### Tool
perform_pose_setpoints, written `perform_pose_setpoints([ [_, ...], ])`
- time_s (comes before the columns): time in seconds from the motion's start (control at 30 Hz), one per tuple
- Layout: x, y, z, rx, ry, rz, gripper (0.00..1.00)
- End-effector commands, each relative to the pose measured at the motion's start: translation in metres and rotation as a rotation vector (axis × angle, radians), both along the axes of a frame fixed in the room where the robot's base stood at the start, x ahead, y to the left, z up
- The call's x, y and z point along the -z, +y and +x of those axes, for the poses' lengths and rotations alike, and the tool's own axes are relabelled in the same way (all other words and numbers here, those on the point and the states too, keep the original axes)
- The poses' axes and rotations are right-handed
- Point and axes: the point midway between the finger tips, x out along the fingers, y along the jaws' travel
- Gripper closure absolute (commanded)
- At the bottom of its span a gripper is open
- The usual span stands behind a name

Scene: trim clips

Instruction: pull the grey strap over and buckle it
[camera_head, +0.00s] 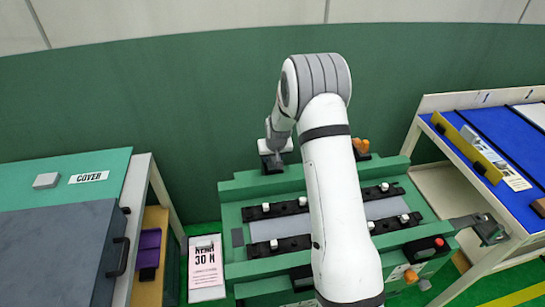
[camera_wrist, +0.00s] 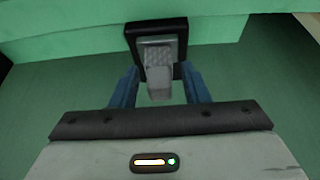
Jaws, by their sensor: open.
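In the wrist view, a grey textured strap-like tab (camera_wrist: 158,50) stands out from a black block (camera_wrist: 134,38) on the green fixture's edge. My gripper (camera_wrist: 161,78) is open, with one blue finger on each side of the tab's near end. Contact between fingers and tab is not visible. In the head view, my gripper (camera_head: 276,148) is at the back edge of the green fixture (camera_head: 236,188), over the black block (camera_head: 271,166). A dark grey latch-like piece (camera_head: 478,226) sticks out at the fixture's right side; I cannot tell if it is the buckle.
A grey panel (camera_head: 384,208) lies between black rails with white clips; my arm hides part of it. A cart with a dark lid (camera_head: 55,250) is at left. A blue-topped shelf (camera_head: 480,150) is at right.

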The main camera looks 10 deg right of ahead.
Motion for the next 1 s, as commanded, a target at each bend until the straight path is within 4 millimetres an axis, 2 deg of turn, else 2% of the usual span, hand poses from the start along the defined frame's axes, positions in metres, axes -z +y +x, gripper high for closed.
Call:
perform_pose_setpoints([
  [0.07,-0.0001,-0.0002,0.0000,0.000,0.000,0.000,0.58],
  [0.57,-0.0004,-0.0007,-0.0002,0.001,0.000,0.000,0.99],
  [1.0,0.0003,0.0005,-0.0004,0.001,0.000,0.000,1.00],
])
